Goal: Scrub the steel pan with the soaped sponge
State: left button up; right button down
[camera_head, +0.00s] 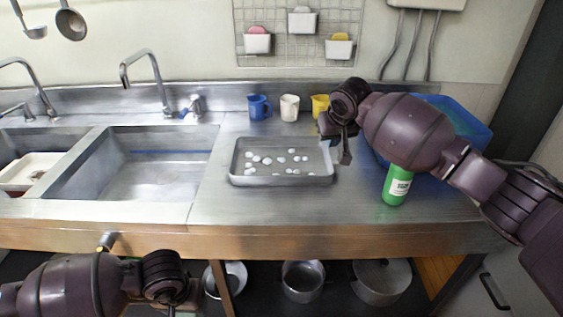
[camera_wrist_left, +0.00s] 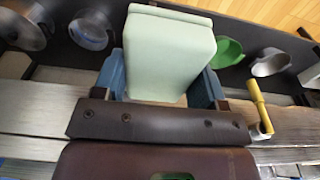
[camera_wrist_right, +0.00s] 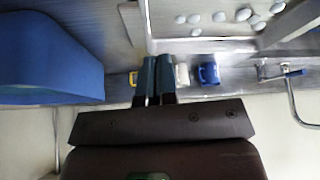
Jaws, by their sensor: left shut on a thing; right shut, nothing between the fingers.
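The steel pan (camera_head: 240,178) is a shallow rectangular tray on the counter, with several white blobs lying in it. Its edge also shows in the right wrist view (camera_wrist_right: 200,45). My left gripper (camera_head: 180,302) is low in front of the counter edge, shut on a pale green block (camera_wrist_left: 168,55). The block has a thin lip along one end; I cannot tell for sure that it is the sponge, and no soap shows on it. My right gripper (camera_wrist_right: 155,62) is shut and empty, near the pan's right end in the head view.
A green bottle (camera_head: 396,187) stands right of the pan, beside a blue tub (camera_head: 475,130). Blue (camera_head: 259,107), white (camera_head: 289,107) and yellow (camera_head: 320,104) mugs stand behind the pan. Sinks (camera_head: 150,180) are at left. Pots (camera_head: 302,282) sit below. Counter in front of the pan is clear.

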aim_at(334, 175)
jog(key=shift+s+d+f+m+g+h+b, duration=0.15)
jog(key=shift+s+d+f+m+g+b, duration=0.3)
jog(key=shift+f, duration=0.65)
jog(key=shift+s+d+f+m+g+h+b, duration=0.1)
jog(key=shift+s+f+m+g+b, duration=0.15)
jog(key=shift+f+b, duration=0.65)
jog(key=shift+s+d+f+m+g+h+b, duration=0.2)
jog(key=shift+s+f+m+g+b, duration=0.15)
jog(key=shift+f, duration=1)
pick_arm(q)
notch_tip(334, 175, down, 6)
jog(key=s, duration=0.1)
jog(key=shift+s+g, duration=0.25)
jog(key=shift+g, duration=0.15)
pick_arm(e)
jog(key=shift+r, duration=0.1)
pick_arm(q)
jog(key=shift+r, duration=0.1)
pick_arm(e)
jog(key=shift+f, duration=0.85)
